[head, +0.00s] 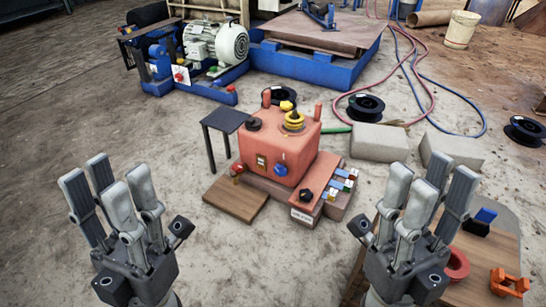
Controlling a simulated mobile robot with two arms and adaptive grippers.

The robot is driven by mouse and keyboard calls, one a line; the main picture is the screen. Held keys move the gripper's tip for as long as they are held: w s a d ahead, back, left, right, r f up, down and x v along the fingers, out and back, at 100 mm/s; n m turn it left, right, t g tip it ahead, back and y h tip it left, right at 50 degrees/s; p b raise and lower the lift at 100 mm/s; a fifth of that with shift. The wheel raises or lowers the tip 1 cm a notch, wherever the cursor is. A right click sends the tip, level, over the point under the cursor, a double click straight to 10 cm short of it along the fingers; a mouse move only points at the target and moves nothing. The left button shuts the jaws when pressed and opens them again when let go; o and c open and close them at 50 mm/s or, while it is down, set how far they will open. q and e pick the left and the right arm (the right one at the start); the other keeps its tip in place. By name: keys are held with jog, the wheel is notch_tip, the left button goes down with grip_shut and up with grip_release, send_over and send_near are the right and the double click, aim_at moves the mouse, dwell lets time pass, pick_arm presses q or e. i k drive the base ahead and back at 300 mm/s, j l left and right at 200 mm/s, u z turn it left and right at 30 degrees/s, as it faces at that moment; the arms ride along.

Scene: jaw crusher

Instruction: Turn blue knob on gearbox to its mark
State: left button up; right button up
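The gearbox (300,145) is an orange-red box in the middle of the head view, on a low base. The blue knob (281,170) sits low on its front face. A small light line shows just above the knob; I cannot tell for sure that it is the mark, nor how the knob points. My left gripper (108,182) is at the lower left, fingers up and spread, empty and well apart from the gearbox. My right gripper (430,182) is at the lower right, fingers up and spread, also empty and apart from the gearbox.
A black knob (306,195) and colored switches (343,180) lie right of the gearbox. A small dark table (224,120) and wooden board (236,198) stand left of it. Concrete blocks (378,145) lie behind right. A wooden table (485,262) with orange parts is at lower right.

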aim_at(280, 169)
jog(key=i+j+z, duration=0.75)
jog(key=i+z, duration=0.15)
jog(key=z, duration=0.55)
